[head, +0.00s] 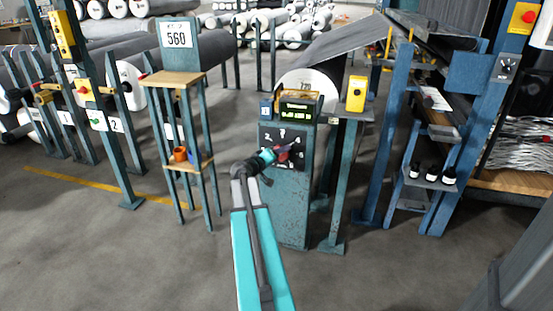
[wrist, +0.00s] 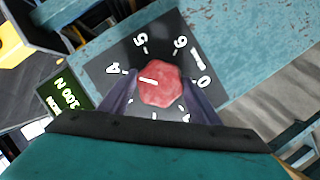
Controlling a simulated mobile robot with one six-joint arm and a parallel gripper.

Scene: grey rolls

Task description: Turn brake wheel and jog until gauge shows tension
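The brake wheel is a red faceted knob (wrist: 162,86) on a dark numbered dial plate (wrist: 112,56). Its white mark points left, near the 4 in the wrist view. My gripper (wrist: 162,78) has one finger on each side of the knob, with the tips against its edges. In the head view my gripper (head: 275,154) is at the front of the blue machine post (head: 290,215) and partly covers the dial. The gauge is a small green-lit display (wrist: 66,97) beside the dial; it also shows above the dial in the head view (head: 297,112). Its digits are too small to read surely.
A yellow box (head: 356,94) stands on the ledge right of the post. A grey sheet roll (head: 309,85) is behind the post. Blue frames (head: 391,125) stand to the right. The floor in front is clear.

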